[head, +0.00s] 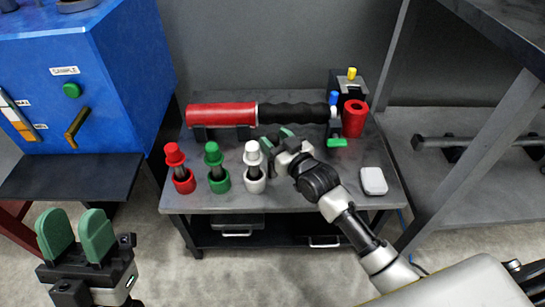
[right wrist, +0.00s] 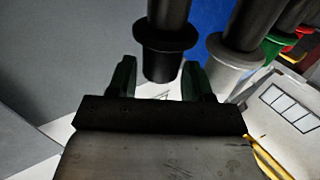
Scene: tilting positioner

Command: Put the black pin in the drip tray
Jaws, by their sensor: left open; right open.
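The black pin (right wrist: 166,40) shows in the right wrist view as a dark shaft with a wide collar, its end between the fingers of my right gripper (right wrist: 158,80). The fingers are open, one on each side. In the head view my right gripper (head: 276,142) is just right of the white pin, and I cannot make out the black pin there. A flat black ledge (head: 75,178) juts out below the blue cabinet; it may be the drip tray. My left gripper (head: 78,238) is open and empty at the lower left, in front of that ledge.
Red (head: 175,155), green (head: 213,155) and white (head: 252,155) pins stand in matching cups on the grey table (head: 300,203). Behind them lies a red and black cylinder (head: 222,115). A red holder (head: 354,118) and a white box (head: 373,181) are at right.

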